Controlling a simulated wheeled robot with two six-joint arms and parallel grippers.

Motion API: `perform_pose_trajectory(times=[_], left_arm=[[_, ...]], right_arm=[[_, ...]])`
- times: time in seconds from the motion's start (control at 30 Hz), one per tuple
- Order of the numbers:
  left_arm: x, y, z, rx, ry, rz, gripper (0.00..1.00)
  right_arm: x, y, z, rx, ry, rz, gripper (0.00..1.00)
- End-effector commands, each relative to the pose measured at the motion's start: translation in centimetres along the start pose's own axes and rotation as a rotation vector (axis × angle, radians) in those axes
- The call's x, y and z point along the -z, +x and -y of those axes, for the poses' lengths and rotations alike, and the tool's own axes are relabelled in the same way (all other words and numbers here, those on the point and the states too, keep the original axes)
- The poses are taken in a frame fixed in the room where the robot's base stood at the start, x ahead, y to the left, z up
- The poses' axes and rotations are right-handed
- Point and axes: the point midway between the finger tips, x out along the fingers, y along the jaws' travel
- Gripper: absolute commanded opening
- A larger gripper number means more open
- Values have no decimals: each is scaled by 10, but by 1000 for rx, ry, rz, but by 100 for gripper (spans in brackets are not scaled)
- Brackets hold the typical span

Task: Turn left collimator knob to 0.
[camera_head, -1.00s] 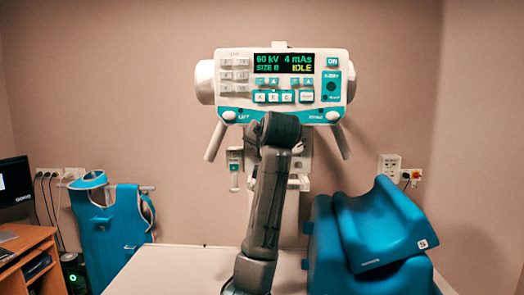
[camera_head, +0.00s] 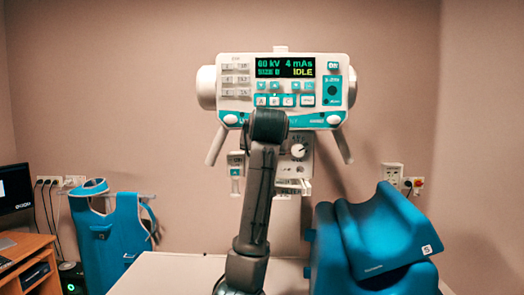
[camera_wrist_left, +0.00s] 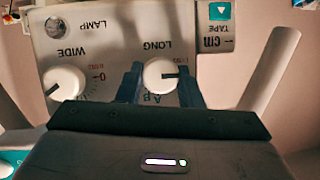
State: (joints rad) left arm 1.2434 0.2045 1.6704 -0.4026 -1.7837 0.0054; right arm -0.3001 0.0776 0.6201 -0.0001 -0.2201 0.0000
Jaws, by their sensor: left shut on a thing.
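The left collimator knob (camera_wrist_left: 157,75) is white and round, under the upside-down word LONG in the left wrist view. My left gripper (camera_wrist_left: 161,83) is shut on it, with one dark blue finger on each side. The knob's dark pointer line points to the right in that view. In the head view my left arm hides this knob. The other knob (camera_wrist_left: 64,82), by the word WIDE, is free; it also shows in the head view (camera_head: 299,150) right of my arm. My right gripper is not in view.
The X-ray tube head (camera_head: 281,84) with its lit IDLE display is above my wrist, with grey handles on both sides. Blue foam cushions (camera_head: 375,235) lie on the table (camera_head: 165,272) at the right. A blue apron (camera_head: 108,235) hangs at the left.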

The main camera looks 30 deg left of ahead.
Motion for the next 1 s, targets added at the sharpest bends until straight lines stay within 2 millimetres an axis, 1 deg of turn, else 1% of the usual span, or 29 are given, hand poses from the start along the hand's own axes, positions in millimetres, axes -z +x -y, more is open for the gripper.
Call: perform_pose_trajectory(times=[0.13,0.17,0.23,0.27,0.53,0.63,0.77,1.0], left_arm=[[0,0,0,1,0,1,10],[0,0,0,1,0,1,39],[0,0,0,1,0,1,53],[0,0,0,1,0,1,55],[0,-1,0,0,1,0,55],[-1,-7,0,-1,1,-2,55],[-3,-27,-1,-3,-2,-5,55],[-2,-76,-1,-3,-3,-4,55]], right_arm=[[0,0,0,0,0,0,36],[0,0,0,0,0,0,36],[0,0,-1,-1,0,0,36],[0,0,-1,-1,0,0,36],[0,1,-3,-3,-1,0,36],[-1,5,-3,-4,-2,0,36],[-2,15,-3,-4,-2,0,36],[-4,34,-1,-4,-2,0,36]])
